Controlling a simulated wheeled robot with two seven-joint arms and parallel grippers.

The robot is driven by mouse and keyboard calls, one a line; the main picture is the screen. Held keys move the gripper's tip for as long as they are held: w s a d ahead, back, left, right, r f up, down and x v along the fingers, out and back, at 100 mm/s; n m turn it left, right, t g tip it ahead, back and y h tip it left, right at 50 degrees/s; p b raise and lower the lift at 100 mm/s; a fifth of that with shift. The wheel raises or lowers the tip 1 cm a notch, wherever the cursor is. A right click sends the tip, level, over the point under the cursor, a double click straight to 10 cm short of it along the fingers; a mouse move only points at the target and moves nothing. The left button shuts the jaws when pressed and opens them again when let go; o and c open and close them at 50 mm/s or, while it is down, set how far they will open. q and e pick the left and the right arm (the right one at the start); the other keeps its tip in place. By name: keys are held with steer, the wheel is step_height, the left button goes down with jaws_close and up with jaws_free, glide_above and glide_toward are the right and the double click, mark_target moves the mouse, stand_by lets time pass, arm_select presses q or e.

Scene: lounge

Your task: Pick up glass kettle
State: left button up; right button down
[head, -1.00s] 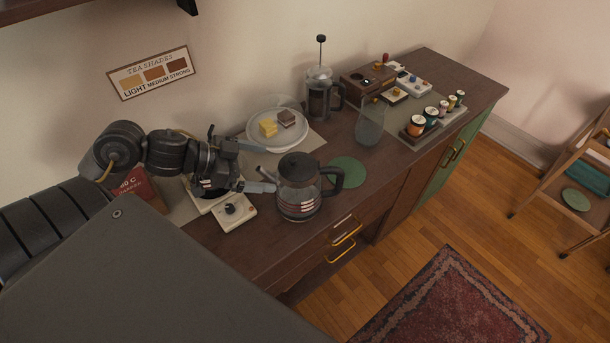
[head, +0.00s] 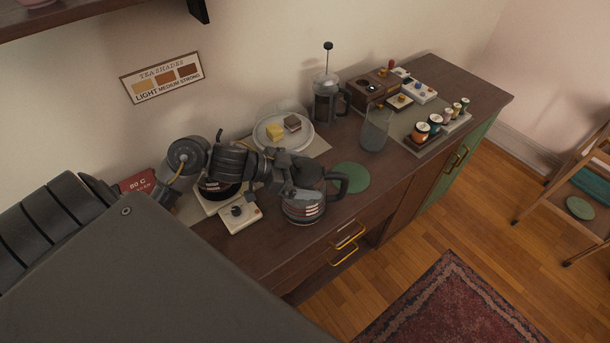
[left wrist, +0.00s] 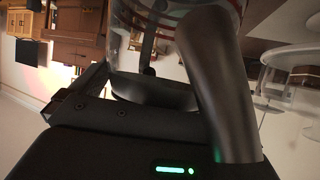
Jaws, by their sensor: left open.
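The glass kettle (head: 304,211), with a dark lid and dark handle, stands upright on the dark wooden counter (head: 262,253). Its handle points right. My left gripper (head: 298,190) is open at the kettle's left side and overlaps its upper body in the head view. In the left wrist view the kettle's clear glass with red stripes (left wrist: 170,10) fills the top middle, close in front of the gripper, with gripper parts on both sides of it. Whether the fingers touch the glass cannot be told. My right gripper is not in view.
Behind are a plate with cake pieces (head: 300,143), a French press (head: 327,107) and a glass vessel (head: 375,135). The counter's front strip is clear.

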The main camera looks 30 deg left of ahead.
arm_select(q)
steer(key=shift+w+d+f, duration=0.15)
steer(key=shift+c, duration=0.4)
steer(key=c, duration=1.5)
steer(key=shift+c, duration=0.2)
